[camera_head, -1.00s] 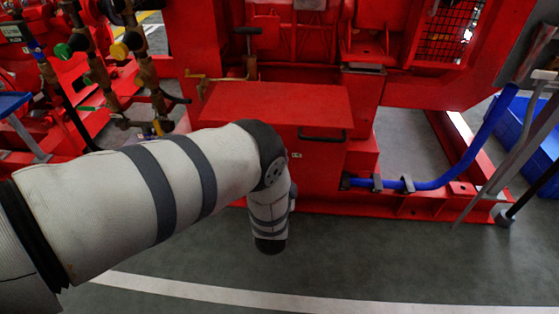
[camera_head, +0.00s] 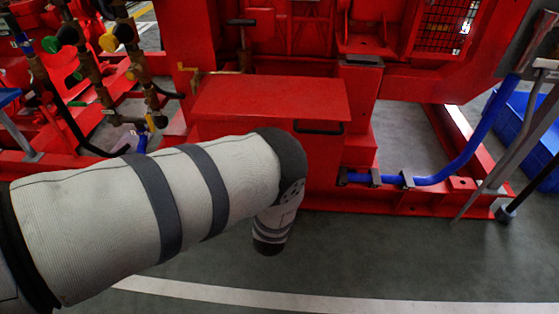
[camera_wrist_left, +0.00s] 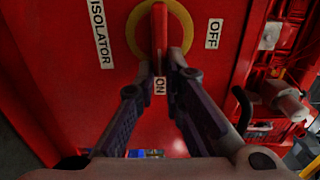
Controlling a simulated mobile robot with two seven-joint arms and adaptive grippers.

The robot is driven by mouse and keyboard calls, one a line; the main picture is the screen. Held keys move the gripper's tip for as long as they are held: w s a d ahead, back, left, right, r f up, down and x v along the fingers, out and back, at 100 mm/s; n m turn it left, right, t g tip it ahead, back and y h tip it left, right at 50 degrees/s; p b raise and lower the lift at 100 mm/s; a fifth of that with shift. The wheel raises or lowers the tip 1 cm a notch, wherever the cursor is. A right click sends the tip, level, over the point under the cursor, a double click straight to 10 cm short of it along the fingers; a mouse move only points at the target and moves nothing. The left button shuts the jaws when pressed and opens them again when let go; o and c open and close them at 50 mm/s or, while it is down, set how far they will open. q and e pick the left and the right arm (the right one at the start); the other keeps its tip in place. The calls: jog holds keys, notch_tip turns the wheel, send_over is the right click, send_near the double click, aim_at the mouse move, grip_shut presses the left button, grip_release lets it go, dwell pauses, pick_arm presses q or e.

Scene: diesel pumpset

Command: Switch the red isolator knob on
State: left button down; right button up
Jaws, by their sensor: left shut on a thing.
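The red isolator knob (camera_wrist_left: 159,32) is a bar handle on a yellow round plate (camera_wrist_left: 134,31) on a red panel, in the left wrist view. Its bar runs up and down in that picture, with its lower end towards the ON label (camera_wrist_left: 160,85). The OFF label (camera_wrist_left: 213,33) is to its right and the ISOLATOR label (camera_wrist_left: 100,33) to its left. My left gripper (camera_wrist_left: 161,62) is shut on the knob's lower part, one finger on each side. In the head view my arm shows, but the gripper and knob cannot be made out. My right gripper is out of view.
The red pumpset has a box (camera_head: 270,98) with a black handle (camera_head: 320,128) beyond my arm. Brass valves and pipes (camera_head: 100,88) stand at the left. A blue hose (camera_head: 450,170) runs along the right base frame. Floor in front is clear.

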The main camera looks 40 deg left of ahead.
pick_arm(q)
jog(key=shift+s+f, duration=0.1)
jog(key=shift+f, duration=0.05)
dwell(0.3)
jog(key=c, duration=1.7)
grip_release()
jog(key=v, duration=1.2)
jog(key=shift+s, duration=0.1)
